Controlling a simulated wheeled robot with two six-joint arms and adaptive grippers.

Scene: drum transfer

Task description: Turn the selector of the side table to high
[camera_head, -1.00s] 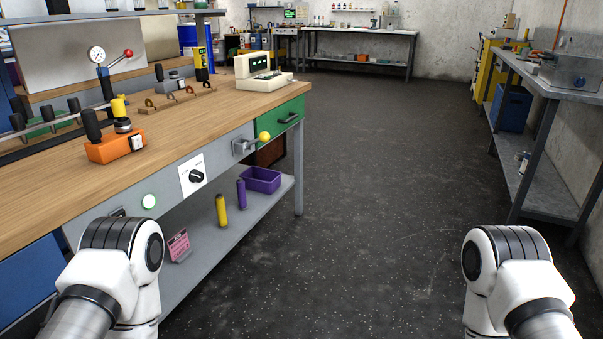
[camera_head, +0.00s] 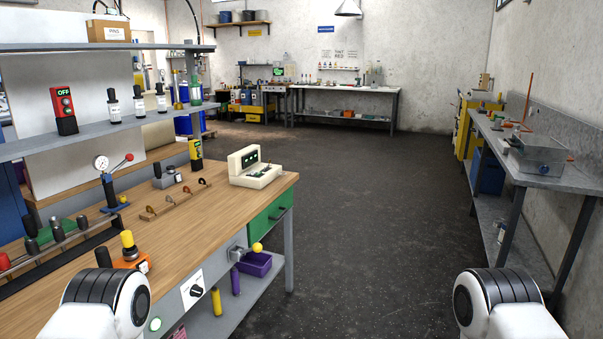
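A black rotary selector knob (camera_head: 196,291) sits on a white plate on the front of the wooden-topped workbench (camera_head: 222,200) at the left. The marks on the plate are too small to read. A grey metal side table (camera_head: 520,172) stands along the right wall, with a grey metal box (camera_head: 537,157) on it. I cannot make out a selector there. Parts of my two arms show at the bottom left and bottom right, but neither gripper is in view.
A yellow-knobbed lever (camera_head: 257,247) sticks out of the bench front near the green drawer (camera_head: 268,219). A cream console (camera_head: 254,169) stands on the bench corner. The dark floor (camera_head: 385,220) between the bench and the right table is clear. Another bench (camera_head: 345,90) stands at the back wall.

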